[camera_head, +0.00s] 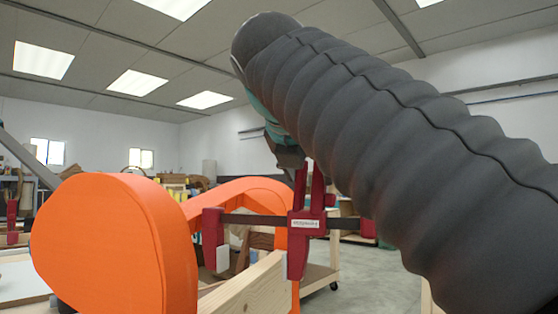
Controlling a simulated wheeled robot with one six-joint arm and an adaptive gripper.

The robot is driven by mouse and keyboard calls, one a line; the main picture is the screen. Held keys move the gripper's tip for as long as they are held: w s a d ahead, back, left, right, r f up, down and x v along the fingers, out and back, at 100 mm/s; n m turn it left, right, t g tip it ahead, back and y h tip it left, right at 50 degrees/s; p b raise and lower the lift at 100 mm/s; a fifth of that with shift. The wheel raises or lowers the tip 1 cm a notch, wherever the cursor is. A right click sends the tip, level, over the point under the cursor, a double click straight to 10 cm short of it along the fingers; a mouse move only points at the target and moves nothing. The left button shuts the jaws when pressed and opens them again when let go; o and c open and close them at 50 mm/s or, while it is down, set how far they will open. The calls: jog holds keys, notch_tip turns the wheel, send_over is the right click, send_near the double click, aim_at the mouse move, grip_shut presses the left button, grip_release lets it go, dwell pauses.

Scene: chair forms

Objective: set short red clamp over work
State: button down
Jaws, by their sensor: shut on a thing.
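A short red clamp (304,228) with a dark bar and white-tipped pads hangs from my gripper (291,160), its bar running roughly level across the view. My gripper is shut on the clamp's upper red part; its fingertips are small and partly hidden behind my dark ribbed arm sleeve. The clamp's left jaw (213,240) and its middle jaw point down, apart from each other. A pale wooden beam (247,291) shows below and between them. Whether the pads touch the beam cannot be told.
A large orange chair form (115,245) fills the lower left, with a curved orange part (250,190) behind the clamp. Another red clamp (12,222) stands at the far left. A wheeled wooden cart (320,277) is behind. Open floor (375,275) lies at the lower right.

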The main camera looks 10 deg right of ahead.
aim_at(310, 224)
jog(key=shift+f+b, duration=2.85)
jog(key=shift+f, duration=1.25)
